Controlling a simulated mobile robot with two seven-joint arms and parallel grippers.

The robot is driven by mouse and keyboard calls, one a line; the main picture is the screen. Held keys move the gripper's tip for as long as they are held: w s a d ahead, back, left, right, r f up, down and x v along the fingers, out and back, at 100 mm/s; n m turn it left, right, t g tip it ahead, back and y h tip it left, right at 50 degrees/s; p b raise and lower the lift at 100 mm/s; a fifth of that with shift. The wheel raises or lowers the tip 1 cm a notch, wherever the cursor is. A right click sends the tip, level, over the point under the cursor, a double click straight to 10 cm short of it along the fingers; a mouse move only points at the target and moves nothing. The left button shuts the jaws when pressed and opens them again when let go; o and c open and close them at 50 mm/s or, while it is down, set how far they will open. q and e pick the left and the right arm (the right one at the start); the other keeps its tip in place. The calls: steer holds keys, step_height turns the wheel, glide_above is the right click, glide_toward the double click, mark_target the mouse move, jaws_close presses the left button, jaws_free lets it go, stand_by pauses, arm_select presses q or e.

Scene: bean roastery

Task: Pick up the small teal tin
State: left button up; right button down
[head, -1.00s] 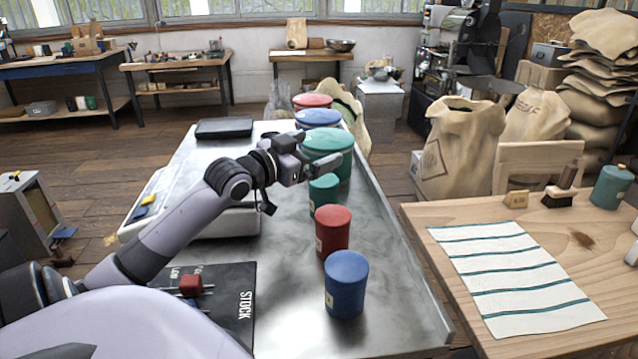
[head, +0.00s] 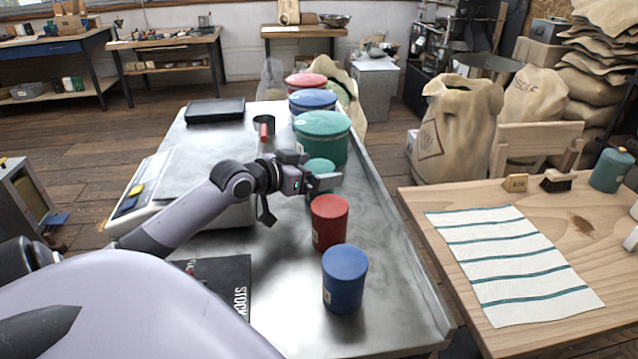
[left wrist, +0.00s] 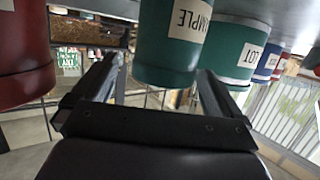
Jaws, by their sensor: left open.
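The small teal tin (head: 320,164) stands on the metal counter between the larger teal tin (head: 322,140) and the red tin (head: 330,222). My left gripper (head: 326,183) is open at the small teal tin and hides much of its body in the head view. In the left wrist view, the small teal tin (left wrist: 172,45), with a SAMPLE label, shows between the two spread fingers of the left gripper (left wrist: 157,72). I cannot tell whether either finger touches it. My right gripper is not in view.
A blue tin (head: 345,280) stands nearest on the counter (head: 395,310), in front of the red tin. Larger blue and red tins stand farther back. A white scale (head: 150,195) and a black STOCK mat (head: 222,280) lie left. A wooden table (head: 590,250) is at right.

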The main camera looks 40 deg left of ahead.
mark_target(325, 163)
arm_select(q)
steer(key=shift+x, duration=1.75)
steer(key=shift+a, duration=0.15)
steer(key=shift+c, duration=0.3)
steer(key=c, duration=1)
